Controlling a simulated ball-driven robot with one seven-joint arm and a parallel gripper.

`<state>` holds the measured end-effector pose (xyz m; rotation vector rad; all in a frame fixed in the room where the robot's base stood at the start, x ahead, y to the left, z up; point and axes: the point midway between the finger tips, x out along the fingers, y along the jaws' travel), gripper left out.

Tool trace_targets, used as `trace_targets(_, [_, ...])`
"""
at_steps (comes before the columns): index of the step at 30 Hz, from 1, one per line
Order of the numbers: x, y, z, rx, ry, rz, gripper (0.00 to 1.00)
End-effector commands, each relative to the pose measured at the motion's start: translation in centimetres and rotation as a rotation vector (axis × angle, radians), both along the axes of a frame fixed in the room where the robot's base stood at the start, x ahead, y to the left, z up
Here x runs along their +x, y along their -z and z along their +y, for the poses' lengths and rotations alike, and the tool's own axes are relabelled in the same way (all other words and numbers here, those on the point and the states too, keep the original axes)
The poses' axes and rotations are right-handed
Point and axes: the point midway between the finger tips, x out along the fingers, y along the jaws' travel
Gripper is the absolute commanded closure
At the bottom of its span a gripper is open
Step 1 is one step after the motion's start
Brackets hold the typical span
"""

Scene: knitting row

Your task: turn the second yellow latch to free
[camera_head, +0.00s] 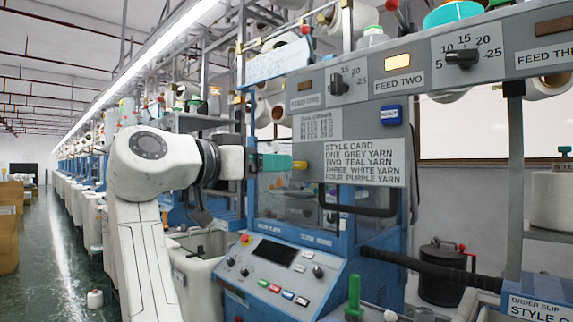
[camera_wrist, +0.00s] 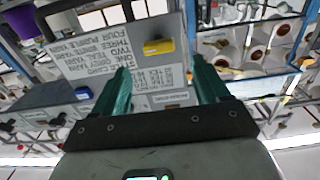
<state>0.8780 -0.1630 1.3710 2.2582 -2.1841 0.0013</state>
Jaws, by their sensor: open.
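A yellow latch (camera_wrist: 158,47) sits on the grey panel beside the style card in the wrist view. It lies ahead of and between my fingers, and its long side runs across the gap. It also shows as a small yellow tip (camera_head: 300,165) at the left edge of the style card in the head view, partly covered by my fingers. My gripper (camera_head: 286,163) has teal fingers and points right at the panel. In the wrist view my gripper (camera_wrist: 160,66) is open and empty, with its fingers apart. No other yellow latch shows clearly, so I cannot tell which one this is.
The style card (camera_head: 362,162) is right of my fingers. A dark handle (camera_head: 360,210) runs below it. The blue control console (camera_head: 285,275) stands lower down. The overhead panel with the FEED TWO dial (camera_head: 462,57) spans above.

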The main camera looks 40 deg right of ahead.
Motion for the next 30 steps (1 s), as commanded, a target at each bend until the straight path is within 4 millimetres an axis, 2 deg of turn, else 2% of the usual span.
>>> trace_targets(1, [0.0,0.0,-1.1,0.001,0.002,0.0,0.26])
trace_targets(6, [0.1,0.0,-4.0,0.001,0.002,0.001,0.26])
trace_targets(12, [0.2,0.0,-6.2,0.001,0.0,0.001,0.26])
trace_targets(24, [0.2,0.1,-6.9,0.001,-0.001,0.001,0.26])
trace_targets(30, [0.2,0.1,-6.8,0.001,-0.001,0.001,0.45])
